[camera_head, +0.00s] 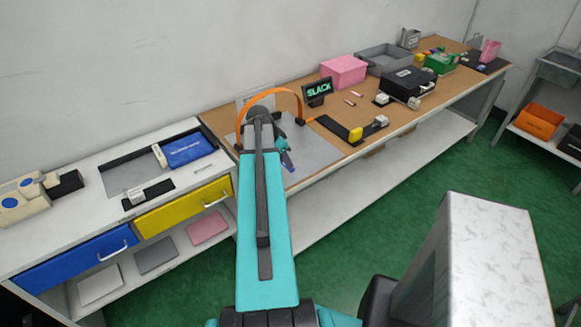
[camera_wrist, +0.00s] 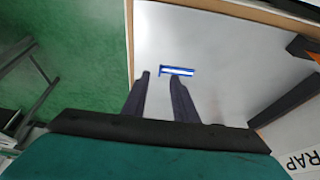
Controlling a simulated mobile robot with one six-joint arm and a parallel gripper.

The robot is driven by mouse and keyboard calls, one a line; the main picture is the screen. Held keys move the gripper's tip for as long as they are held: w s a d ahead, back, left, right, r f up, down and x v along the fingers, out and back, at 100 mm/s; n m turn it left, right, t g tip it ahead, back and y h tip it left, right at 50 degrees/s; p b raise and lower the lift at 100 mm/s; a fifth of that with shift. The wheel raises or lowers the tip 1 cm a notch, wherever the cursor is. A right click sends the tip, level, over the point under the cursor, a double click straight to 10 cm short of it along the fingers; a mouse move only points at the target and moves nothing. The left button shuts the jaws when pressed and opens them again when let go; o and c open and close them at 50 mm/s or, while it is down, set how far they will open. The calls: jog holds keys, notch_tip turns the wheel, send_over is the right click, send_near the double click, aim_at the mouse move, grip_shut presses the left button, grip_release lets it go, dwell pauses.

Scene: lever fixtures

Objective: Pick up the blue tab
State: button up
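The blue tab (camera_wrist: 177,71) is a small blue and white strip on a pale grey plate (camera_wrist: 220,55) in the wrist view. My gripper (camera_wrist: 160,77) is open, with its two dark fingers apart and nothing between them. The tab lies just beyond the fingertips, ahead and slightly right of the gap, nearest the right finger. In the head view my gripper (camera_head: 287,160) hangs over the grey plate (camera_head: 318,150) on the brown bench.
An orange curved strap (camera_head: 283,91) arches behind my arm. A white counter with a blue box (camera_head: 190,150) is on the left. Green floor lies in front.

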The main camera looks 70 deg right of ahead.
aim_at(289, 174)
jog(key=shift+d+f, duration=0.1)
jog(key=shift+f, duration=0.05)
jog(key=shift+p+x, duration=1.45)
jog(key=shift+x, duration=1)
grip_shut()
